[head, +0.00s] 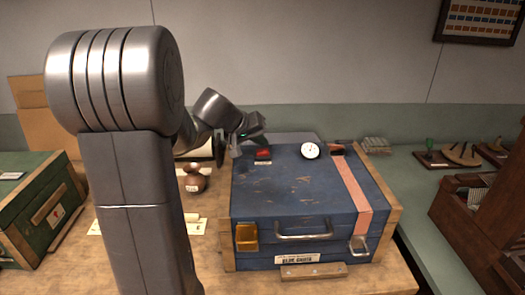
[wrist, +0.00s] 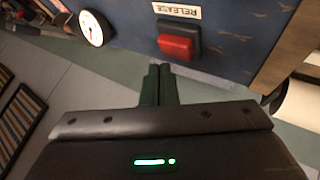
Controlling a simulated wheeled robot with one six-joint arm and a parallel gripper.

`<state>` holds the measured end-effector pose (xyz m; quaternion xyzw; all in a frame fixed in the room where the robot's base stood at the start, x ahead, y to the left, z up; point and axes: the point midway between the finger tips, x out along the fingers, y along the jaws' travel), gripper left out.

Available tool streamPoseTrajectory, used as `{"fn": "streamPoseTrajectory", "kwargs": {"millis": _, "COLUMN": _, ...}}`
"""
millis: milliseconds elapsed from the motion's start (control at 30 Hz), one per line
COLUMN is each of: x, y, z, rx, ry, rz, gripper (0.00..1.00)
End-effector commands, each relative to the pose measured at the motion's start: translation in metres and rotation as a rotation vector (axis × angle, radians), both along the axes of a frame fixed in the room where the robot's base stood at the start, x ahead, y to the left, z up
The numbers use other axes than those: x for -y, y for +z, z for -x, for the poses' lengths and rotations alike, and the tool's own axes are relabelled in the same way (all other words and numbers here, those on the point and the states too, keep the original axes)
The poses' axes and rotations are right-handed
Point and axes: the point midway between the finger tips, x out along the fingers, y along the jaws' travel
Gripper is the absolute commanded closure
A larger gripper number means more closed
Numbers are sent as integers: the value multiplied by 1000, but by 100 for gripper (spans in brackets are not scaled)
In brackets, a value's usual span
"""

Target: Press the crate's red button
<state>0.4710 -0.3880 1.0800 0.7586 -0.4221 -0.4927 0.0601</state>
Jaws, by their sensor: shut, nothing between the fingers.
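The blue crate (head: 278,192) stands on the wooden table, with its lid down and a metal handle on its front. Its red button (head: 263,153) is at the back left of the lid. In the wrist view the red button (wrist: 176,47) sits in a dark housing beside a label reading RELEASE (wrist: 177,11). My gripper (head: 238,150) is just left of the button in the head view. In the wrist view my shut, empty fingertips (wrist: 159,68) are just below the button in the picture. I cannot tell whether they touch it.
A white dial (head: 310,151) and a pink strap (head: 352,190) are on the lid, right of the button. A brown pot (head: 194,180) stands left of the crate. A green crate (head: 42,205) is at the far left. A wooden cabinet (head: 470,215) is at right.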

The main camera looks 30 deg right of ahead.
Motion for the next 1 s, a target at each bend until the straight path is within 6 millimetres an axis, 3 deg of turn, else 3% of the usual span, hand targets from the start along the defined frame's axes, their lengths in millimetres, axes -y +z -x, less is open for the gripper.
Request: {"fn": "streamPoseTrajectory", "kwargs": {"millis": 1000, "x": 0, "y": -9, "z": 0, "rx": 0, "ry": 0, "rz": 0, "gripper": 100}}
